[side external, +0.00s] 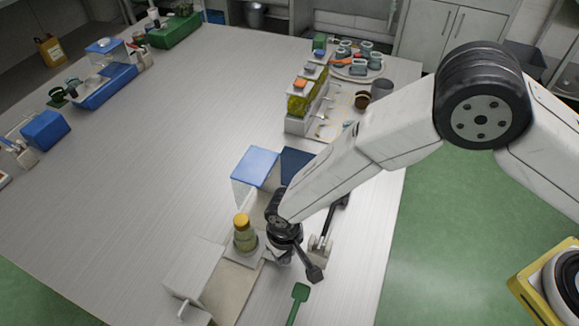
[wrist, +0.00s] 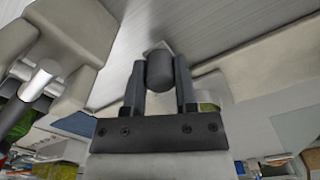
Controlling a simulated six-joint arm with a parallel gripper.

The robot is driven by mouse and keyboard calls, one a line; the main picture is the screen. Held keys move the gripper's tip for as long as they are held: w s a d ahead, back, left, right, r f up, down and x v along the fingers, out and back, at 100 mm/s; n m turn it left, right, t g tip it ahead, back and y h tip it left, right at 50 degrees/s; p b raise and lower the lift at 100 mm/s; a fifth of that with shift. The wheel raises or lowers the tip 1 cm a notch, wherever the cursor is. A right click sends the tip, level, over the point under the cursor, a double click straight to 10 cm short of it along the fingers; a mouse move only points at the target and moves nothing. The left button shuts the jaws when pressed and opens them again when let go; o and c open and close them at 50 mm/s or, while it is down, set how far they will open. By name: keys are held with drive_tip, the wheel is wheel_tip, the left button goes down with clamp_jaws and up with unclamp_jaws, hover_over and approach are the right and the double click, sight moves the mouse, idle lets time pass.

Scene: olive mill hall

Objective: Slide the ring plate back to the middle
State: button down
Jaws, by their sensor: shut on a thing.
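My gripper (side external: 280,256) is low over the front of the table, just right of a jar with a yellow lid (side external: 243,228). The jar stands upright on a pale grey plate (side external: 237,248), which looks like the ring plate; my arm hides part of it. In the wrist view my gripper (wrist: 160,72) is shut on a dark cylindrical knob (wrist: 160,68), one finger on each side. Whether the knob belongs to the plate cannot be told. A pale round rim with something yellow-green inside (wrist: 208,105) shows beside the right finger. A tan board (side external: 232,287) lies under and in front of the plate.
A white block with a handle (side external: 192,272) stands left of the board. A blue-lidded clear box (side external: 256,166) is behind the jar. A green spatula (side external: 300,293) lies in front, right. The table's left middle (side external: 150,160) is clear.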

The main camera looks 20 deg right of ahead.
drive_tip(key=shift+s+a, duration=0.35)
drive_tip(key=shift+s, duration=0.05)
drive_tip(key=shift+c, duration=2)
unclamp_jaws()
drive_tip(key=shift+r, duration=0.1)
drive_tip(key=shift+r, duration=3.8)
